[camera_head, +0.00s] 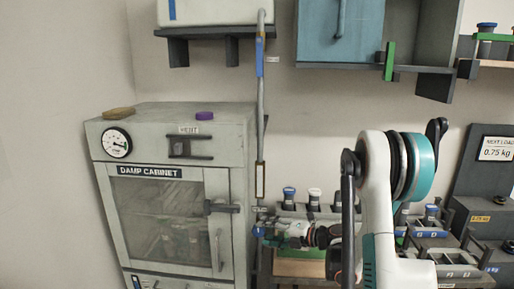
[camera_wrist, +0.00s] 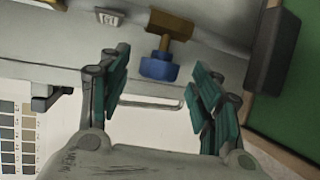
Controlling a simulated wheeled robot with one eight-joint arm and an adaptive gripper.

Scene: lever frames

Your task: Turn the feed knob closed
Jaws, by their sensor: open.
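A blue lobed knob (camera_wrist: 159,67) on a brass-coloured stem (camera_wrist: 170,24) shows at the top middle of the wrist view. I take it for the feed knob; no readable label confirms this. My gripper (camera_wrist: 162,80) is open, with one teal-padded finger on each side of the knob's line. The knob appears ahead of or between the fingertips, with no clear contact. In the head view my gripper (camera_head: 283,232) is small and reaches left to the foot of the vertical pipe (camera_head: 260,120). A small blue spot (camera_head: 258,232) there may be the same knob.
A damp cabinet (camera_head: 150,170) with a gauge (camera_head: 117,142) stands left of the pipe. Bottles (camera_head: 289,195) stand in a rack behind my gripper. In the wrist view a green panel (camera_wrist: 290,90) and dark block (camera_wrist: 272,50) lie right, and a colour chart (camera_wrist: 18,130) left.

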